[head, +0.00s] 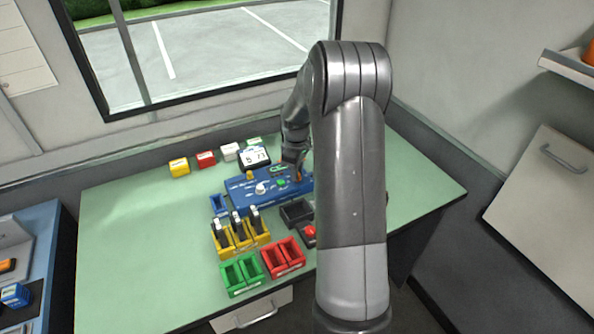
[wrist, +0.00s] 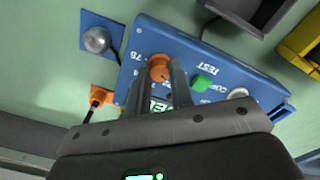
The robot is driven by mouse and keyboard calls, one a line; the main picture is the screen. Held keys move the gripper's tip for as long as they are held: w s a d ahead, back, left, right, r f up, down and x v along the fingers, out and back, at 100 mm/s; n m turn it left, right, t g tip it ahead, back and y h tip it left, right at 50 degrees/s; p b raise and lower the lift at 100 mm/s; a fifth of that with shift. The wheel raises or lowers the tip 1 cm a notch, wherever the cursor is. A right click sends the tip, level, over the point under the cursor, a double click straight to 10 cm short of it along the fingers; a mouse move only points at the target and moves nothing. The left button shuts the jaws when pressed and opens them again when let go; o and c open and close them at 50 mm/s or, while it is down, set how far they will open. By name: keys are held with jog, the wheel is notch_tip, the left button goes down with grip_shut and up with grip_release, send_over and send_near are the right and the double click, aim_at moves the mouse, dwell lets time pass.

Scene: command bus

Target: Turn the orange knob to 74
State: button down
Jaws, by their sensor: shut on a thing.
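The orange knob (wrist: 160,66) sits on the blue control panel (wrist: 225,75). In the wrist view my gripper (wrist: 161,80) has one finger on each side of the knob and is shut on it. In the head view only a sliver of the orange knob (head: 299,177) shows below my gripper (head: 293,168), at the right part of the blue panel (head: 245,200). A white display (head: 255,157) behind the panel shows small digits that seem to end in 73.
On the panel are a green button (wrist: 202,83) and a white knob (head: 261,188). Yellow (head: 240,240), green (head: 242,274) and red (head: 284,257) bins stand in front. Small coloured boxes line the back. The table's left side (head: 130,240) is clear.

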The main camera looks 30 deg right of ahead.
jog(key=m, duration=0.5)
jog(key=shift+m, duration=0.3)
jog(key=m, duration=0.5)
jog(key=shift+w, duration=0.1)
jog(key=m, duration=0.5)
jog(key=shift+m, duration=0.4)
jog(key=m, duration=0.5)
jog(key=shift+m, duration=0.3)
jog(key=c, duration=1.3)
grip_release()
